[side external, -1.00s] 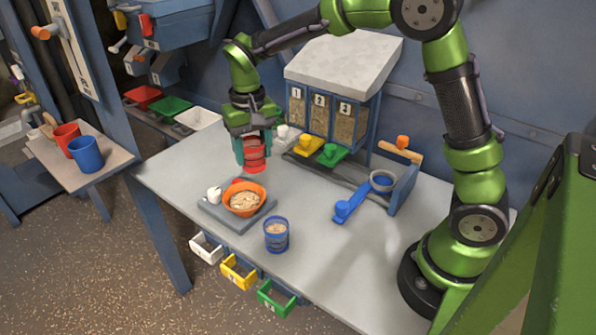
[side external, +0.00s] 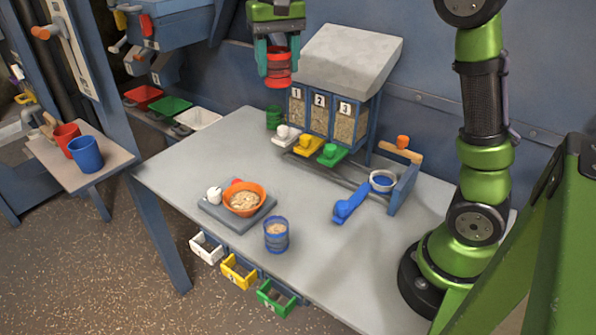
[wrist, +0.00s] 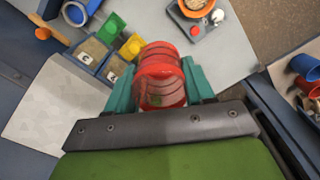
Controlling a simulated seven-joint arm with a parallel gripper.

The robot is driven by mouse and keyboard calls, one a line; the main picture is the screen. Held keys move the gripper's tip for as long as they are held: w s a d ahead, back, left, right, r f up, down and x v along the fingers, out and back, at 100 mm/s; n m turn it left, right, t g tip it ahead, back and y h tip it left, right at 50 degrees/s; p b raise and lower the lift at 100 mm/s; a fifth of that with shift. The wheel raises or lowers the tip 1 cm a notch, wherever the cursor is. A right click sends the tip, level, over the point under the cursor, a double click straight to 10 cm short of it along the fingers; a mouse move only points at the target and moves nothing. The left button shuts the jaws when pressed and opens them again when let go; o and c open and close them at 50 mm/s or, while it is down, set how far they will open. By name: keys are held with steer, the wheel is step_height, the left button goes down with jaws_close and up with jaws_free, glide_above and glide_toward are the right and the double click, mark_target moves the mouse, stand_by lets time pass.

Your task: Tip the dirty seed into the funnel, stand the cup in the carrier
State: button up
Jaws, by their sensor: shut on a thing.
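My gripper (side external: 277,58) is shut on a red ribbed cup (side external: 279,72), held high above the back of the table, left of the seed hopper. In the wrist view the red cup (wrist: 160,78) sits between the teal fingers; its contents are unclear. A blue cup with pale seed (side external: 276,236) stands at the table's front edge. An orange bowl of seed (side external: 244,200) rests on a grey scale (side external: 237,222). I cannot tell which thing is the funnel or the carrier.
The grey hopper (side external: 345,60) has numbered bins, with white, yellow and green scoops (side external: 332,155) before it. A green cup (side external: 273,118) stands behind. A blue scoop (side external: 350,205) lies at right. Red and blue cups (side external: 86,154) stand on a left side shelf. The table's middle is clear.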

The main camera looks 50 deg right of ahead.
steer(key=s+d+m, duration=0.7)
steer(key=s+d, duration=1.1)
steer(key=s, duration=0.1)
steer(key=shift+w+a+f, duration=0.1)
steer(key=shift+f, duration=6.45)
steer(key=shift+a+f, duration=0.1)
steer(key=shift+f, duration=6.4)
steer(key=shift+a+f, duration=0.1)
steer(key=shift+f, duration=1.05)
steer(key=o, duration=1.1)
steer(key=shift+r, duration=0.1)
steer(key=shift+o, duration=0.2)
steer(key=shift+r, duration=0.1)
